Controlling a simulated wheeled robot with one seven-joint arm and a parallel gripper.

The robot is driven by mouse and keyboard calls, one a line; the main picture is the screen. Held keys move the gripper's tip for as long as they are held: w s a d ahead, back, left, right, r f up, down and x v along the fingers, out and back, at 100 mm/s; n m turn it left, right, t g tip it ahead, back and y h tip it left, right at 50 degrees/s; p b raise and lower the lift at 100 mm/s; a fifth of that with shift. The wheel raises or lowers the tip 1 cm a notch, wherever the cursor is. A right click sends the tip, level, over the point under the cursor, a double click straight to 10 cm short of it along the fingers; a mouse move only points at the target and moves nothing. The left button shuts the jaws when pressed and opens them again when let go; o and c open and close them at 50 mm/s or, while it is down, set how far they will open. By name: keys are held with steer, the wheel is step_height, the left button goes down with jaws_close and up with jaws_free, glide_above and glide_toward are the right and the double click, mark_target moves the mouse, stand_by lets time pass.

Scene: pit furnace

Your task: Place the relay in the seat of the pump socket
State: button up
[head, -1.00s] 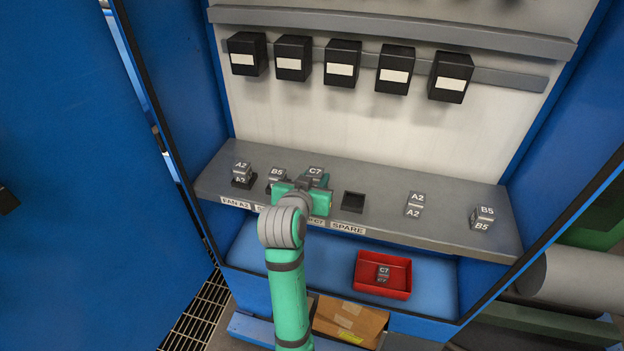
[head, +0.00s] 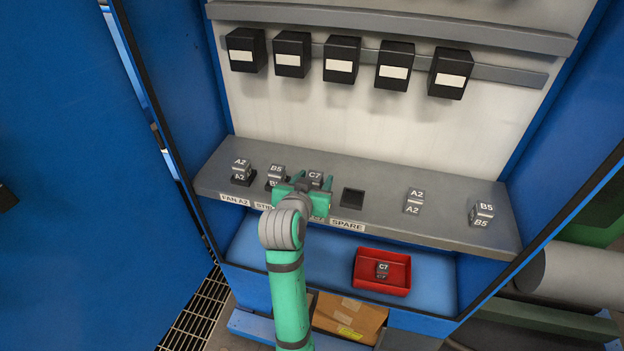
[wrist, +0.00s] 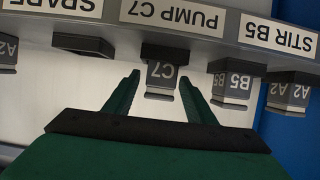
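A grey relay marked C7 (head: 315,177) stands at the pump socket on the shelf; it also shows in the wrist view (wrist: 161,76). The dark pump socket (wrist: 166,52) is behind the PUMP C7 label (wrist: 172,15), and the relay appears upright in it. The wrist view is upside down. My gripper (wrist: 160,76) is open, with one finger on each side of the relay and visible gaps to it. In the head view, my gripper (head: 303,184) partly hides the relay's lower part and the socket.
The fan socket holds an A2 relay (head: 241,170), the stir socket a B5 relay (head: 276,171). The spare socket (head: 353,198) is empty. Loose A2 (head: 413,201) and B5 (head: 482,212) relays stand right. A red tray (head: 367,282) below holds another C7 relay (head: 382,269).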

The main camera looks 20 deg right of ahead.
steer(key=shift+r, duration=0.25)
steer(key=r+v, duration=0.1)
steer(key=v, duration=1.1)
steer(key=s+a+f+n+t+y, duration=0.1)
steer(key=s+a+f+n+y, duration=0.2)
steer(key=s+f, duration=0.5)
steer(key=s+a+f+n+t+y, duration=0.1)
steer(key=s+a+f+n+t, duration=0.15)
steer(key=a+f, duration=0.7)
steer(key=s+a+f+y, duration=0.1)
steer(key=s+f, duration=0.1)
steer(key=s, duration=1)
steer(key=s+f+n+y, duration=0.1)
steer(key=s+f+y, duration=0.1)
steer(key=s, duration=1.1)
steer(key=shift+s+a+f+t, duration=0.25)
steer(key=shift+a+f+t, duration=0.1)
steer(key=shift+a, duration=0.05)
steer(key=shift+c, duration=0.6)
